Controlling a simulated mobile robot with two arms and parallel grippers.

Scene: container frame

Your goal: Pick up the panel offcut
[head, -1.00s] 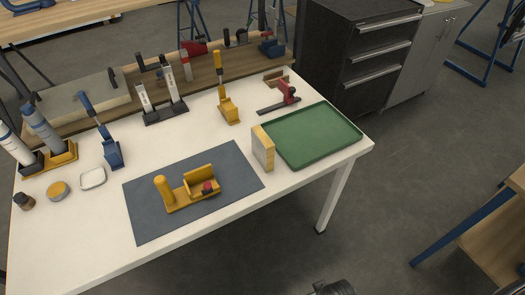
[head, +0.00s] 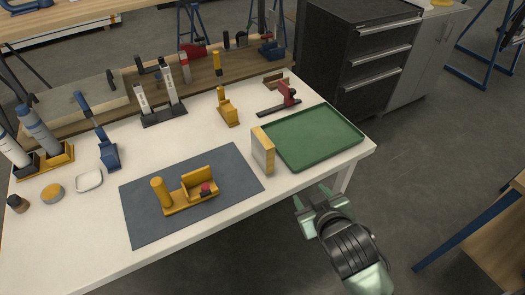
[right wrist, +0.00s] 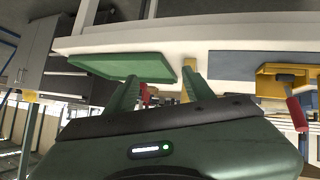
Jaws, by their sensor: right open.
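The panel offcut (head: 262,151) looks like a small upright block with a pale yellow edge and a grey face. In the head view it stands on the white table against the left side of the green tray (head: 310,137). My right gripper (head: 312,197) is open and empty, off the table's front edge, below and right of the offcut. In the right wrist view the open fingers (right wrist: 160,88) point toward the table, with the green tray (right wrist: 120,66) beyond the left finger. My left gripper is not in view.
A grey mat (head: 190,193) with a yellow fixture (head: 190,194) lies left of the offcut. A red clamp (head: 284,96) and a yellow-handled tool (head: 228,108) stand behind. White table (head: 215,150) is bare between mat and offcut.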

